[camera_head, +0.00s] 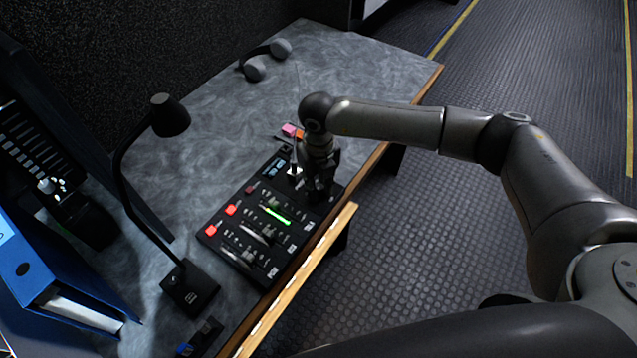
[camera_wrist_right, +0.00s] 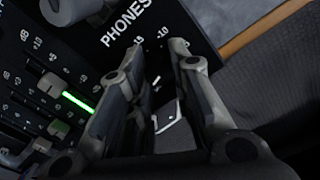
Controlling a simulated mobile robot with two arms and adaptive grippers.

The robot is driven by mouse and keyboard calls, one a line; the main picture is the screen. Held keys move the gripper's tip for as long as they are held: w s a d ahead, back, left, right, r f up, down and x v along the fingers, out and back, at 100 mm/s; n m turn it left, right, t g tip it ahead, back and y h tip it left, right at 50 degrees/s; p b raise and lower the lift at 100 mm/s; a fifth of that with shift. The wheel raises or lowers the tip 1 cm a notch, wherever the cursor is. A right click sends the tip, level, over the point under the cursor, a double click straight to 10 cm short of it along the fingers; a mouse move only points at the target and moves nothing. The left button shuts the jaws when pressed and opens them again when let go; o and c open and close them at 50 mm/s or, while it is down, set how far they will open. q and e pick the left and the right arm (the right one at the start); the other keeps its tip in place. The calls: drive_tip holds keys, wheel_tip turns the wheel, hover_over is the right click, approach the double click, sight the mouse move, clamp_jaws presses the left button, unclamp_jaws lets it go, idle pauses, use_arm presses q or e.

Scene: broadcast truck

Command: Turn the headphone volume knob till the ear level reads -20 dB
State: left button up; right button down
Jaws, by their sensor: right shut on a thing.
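The black mixer panel (camera_head: 240,200) lies on the desk near its front edge. My right gripper (camera_head: 317,192) points down over the far right part of the panel. In the right wrist view the gripper (camera_wrist_right: 157,62) is shut on the dark headphone volume knob (camera_wrist_right: 156,84), a finger on each side. White marks show between the fingers. The PHONES label (camera_wrist_right: 127,22) and scale numbers, including 15 and 10, stand beside it. A lit green bar (camera_head: 278,215) shows on the panel; I cannot read a level from it. My left gripper is not in view.
A gooseneck lamp or microphone (camera_head: 172,116) stands left of the panel. Grey headphones (camera_head: 254,70) lie at the back of the desk. A blue binder (camera_head: 30,270) is at the left. Red buttons (camera_head: 211,230) and faders are close by on the panel.

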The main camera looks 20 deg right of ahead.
sight(318, 187)
idle(0.4)
drive_tip(key=c, duration=1.3)
unclamp_jaws()
drive_tip(key=shift+o, duration=0.2)
drive_tip(key=shift+r, duration=0.1)
wheel_tip(318, 187, up, 12)
